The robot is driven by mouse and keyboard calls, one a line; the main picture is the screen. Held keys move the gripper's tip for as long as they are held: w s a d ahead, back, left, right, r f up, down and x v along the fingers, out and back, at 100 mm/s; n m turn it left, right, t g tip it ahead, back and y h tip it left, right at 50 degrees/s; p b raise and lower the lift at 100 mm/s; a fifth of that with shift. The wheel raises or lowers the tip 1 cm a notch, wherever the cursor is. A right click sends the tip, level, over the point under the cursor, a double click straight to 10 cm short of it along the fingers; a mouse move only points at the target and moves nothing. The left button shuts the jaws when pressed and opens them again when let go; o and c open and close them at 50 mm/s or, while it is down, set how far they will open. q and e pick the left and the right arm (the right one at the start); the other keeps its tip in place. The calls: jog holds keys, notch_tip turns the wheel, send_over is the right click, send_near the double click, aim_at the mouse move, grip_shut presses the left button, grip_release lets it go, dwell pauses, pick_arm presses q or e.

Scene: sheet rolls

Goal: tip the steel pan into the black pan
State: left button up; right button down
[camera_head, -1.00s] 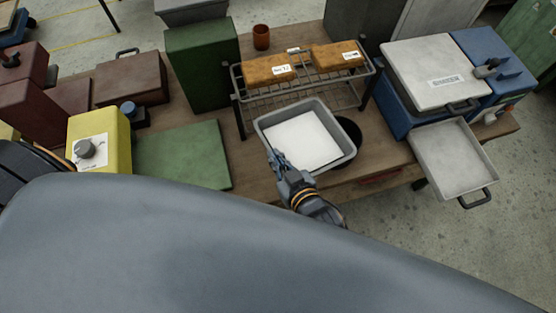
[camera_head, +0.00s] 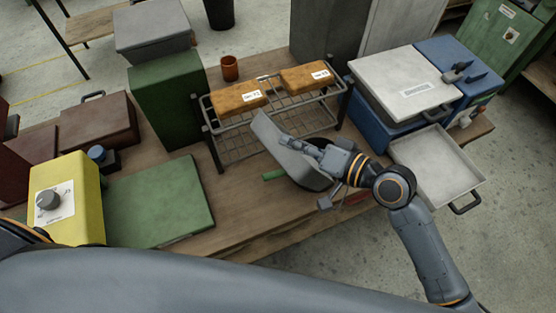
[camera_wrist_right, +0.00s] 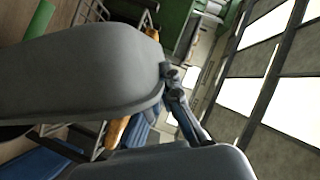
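The steel pan (camera_head: 283,150), light grey, is held up by its edge and tilted steeply, its outside facing me. It fills much of the right wrist view (camera_wrist_right: 85,85). My right gripper (camera_head: 318,155) is shut on its rim; one finger also shows in the wrist view, at the pan's edge. The black pan (camera_head: 318,181) sits on the bench beneath the steel pan, mostly hidden by it and my arm. A green handle (camera_head: 274,175) sticks out to its left. The steel pan's inside is hidden, so I cannot tell what is in it. My left gripper is not in view.
A wire rack (camera_head: 233,141) with two orange-brown loaves (camera_head: 239,97) stands just behind the pans. A blue machine with a pale lid (camera_head: 405,80) and a grey tray (camera_head: 440,165) are on the right. A green board (camera_head: 160,205) lies left.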

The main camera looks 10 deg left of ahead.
jog(key=w+d+m+y+b, duration=0.3)
jog(key=w+d+m+b, duration=0.3)
jog(key=w+d+b, duration=0.1)
jog(key=shift+w+d+r, duration=0.25)
jog(key=shift+w+d, duration=0.3)
jog(key=shift+w, duration=0.45)
dwell(1.1)
